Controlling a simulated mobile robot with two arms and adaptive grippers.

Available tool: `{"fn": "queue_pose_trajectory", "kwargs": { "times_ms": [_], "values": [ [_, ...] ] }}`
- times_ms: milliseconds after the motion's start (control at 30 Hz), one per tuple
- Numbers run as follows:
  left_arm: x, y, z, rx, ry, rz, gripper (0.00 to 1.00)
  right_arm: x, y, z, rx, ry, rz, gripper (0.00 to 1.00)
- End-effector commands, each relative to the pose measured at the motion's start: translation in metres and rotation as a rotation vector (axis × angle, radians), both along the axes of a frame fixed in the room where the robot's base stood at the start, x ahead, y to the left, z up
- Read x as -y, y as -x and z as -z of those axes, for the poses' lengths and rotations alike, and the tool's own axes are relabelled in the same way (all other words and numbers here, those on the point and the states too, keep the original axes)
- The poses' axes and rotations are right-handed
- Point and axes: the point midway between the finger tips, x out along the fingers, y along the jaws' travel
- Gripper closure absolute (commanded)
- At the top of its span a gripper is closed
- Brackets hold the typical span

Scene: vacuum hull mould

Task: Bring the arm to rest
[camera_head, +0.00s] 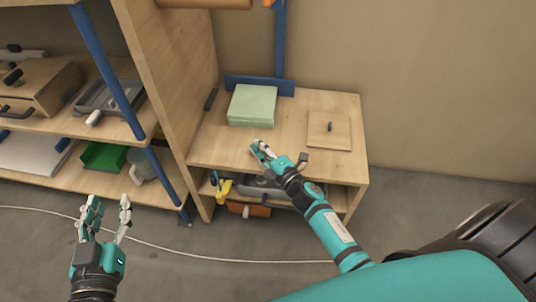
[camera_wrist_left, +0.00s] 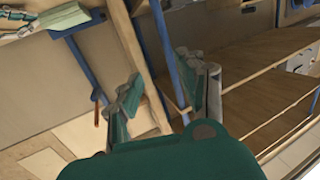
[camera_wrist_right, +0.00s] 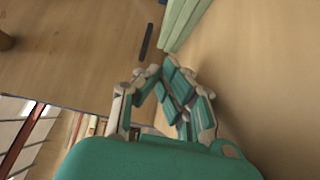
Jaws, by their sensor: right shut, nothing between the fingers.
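My right arm reaches in from the lower right in the head view. Its gripper (camera_head: 259,149) is over the front part of the small wooden bench (camera_head: 215,145), in front of a stack of pale green sheets (camera_head: 252,105). The gripper is shut and empty; its fingers also show close together in the right wrist view (camera_wrist_right: 168,88). My left gripper (camera_head: 108,206) is at the lower left, over the floor in front of the shelf. Its fingers point up and are spread with nothing between them, as the left wrist view (camera_wrist_left: 165,88) also shows.
A square wooden board with a dark knob (camera_head: 329,131) lies at the bench's right. Left stands a wooden shelf with blue posts (camera_head: 105,70), holding a wooden box (camera_head: 45,85), a grey tray (camera_head: 108,97) and a green bin (camera_head: 103,156). A pale cable (camera_head: 180,246) crosses the open floor.

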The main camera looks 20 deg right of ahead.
Motion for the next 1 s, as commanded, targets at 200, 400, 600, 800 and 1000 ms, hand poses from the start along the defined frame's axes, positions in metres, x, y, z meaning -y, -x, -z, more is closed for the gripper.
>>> {"fn": "queue_pose_trajectory", "kwargs": {
  "times_ms": [200,400,600,800,1000],
  "values": [
    [-0.006,0.006,0.023,-0.135,-0.034,-0.009,0.60,0.006,0.033,0.000,-0.001,-0.001,0.001,1.00],
    [-0.007,0.009,0.031,-0.176,-0.044,-0.012,0.60,0.008,0.043,0.000,0.001,0.000,-0.001,1.00],
    [-0.007,0.009,0.031,-0.177,-0.044,-0.012,0.60,0.008,0.044,-0.007,-0.002,-0.046,0.017,1.00],
    [-0.007,0.009,0.031,-0.176,-0.044,-0.012,0.60,0.004,0.064,-0.059,-0.058,-0.457,0.128,1.00],
    [-0.007,0.009,0.031,-0.176,-0.044,-0.012,0.60,-0.016,0.095,-0.095,-0.190,-0.904,0.185,1.00]
  ]
}}
